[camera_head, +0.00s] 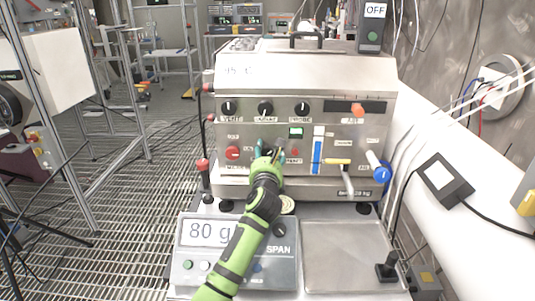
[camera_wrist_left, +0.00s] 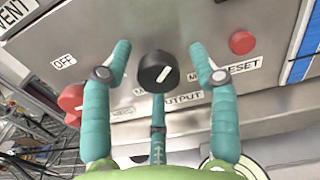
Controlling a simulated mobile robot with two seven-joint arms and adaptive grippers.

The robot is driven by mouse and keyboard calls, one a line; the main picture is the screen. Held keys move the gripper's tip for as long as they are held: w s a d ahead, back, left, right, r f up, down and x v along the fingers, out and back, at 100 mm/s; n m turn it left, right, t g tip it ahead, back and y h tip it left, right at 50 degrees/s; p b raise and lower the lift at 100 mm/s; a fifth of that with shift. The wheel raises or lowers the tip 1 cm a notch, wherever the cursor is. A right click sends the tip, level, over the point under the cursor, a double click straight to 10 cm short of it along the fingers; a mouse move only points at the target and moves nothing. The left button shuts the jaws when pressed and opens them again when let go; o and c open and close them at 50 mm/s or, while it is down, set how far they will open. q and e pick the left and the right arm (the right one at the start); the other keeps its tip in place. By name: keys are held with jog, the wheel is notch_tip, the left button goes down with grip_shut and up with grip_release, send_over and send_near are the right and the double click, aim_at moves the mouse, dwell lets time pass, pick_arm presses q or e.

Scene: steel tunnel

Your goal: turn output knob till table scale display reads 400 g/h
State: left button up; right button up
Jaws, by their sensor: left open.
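The output knob (camera_wrist_left: 155,73) is black with a white pointer line, on the steel front panel above the OUTPUT label in the left wrist view. The pointer slants up to the right. My left gripper (camera_head: 269,151) is open in front of the panel. In the left wrist view its teal fingers stand on both sides of the knob, with a third finger below; gaps show beside the knob. The table scale display (camera_head: 211,232) reads 80 g, and my arm covers the rest. My right gripper is not in view.
A red knob (camera_wrist_left: 71,99) is left of the output knob, and a red button (camera_wrist_left: 242,42) is to its right. Three black knobs (camera_head: 265,108) line the panel above.

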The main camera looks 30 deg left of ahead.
pick_arm(q)
jog(key=shift+a, duration=0.1)
jog(key=c, duration=1.1)
jog(key=shift+c, duration=0.2)
jog(key=m+p, duration=0.4)
jog(key=p, duration=0.2)
jog(key=shift+r+m, duration=0.1)
jog(key=shift+m, duration=0.2)
jog(key=m+p, duration=0.2)
jog(key=shift+f+p, duration=0.2)
jog(key=shift+p, duration=0.15)
jog(key=shift+f+m+p, duration=0.1)
jog(key=shift+m+p, duration=0.2)
jog(key=shift+m, duration=0.3)
jog(key=shift+s, duration=0.1)
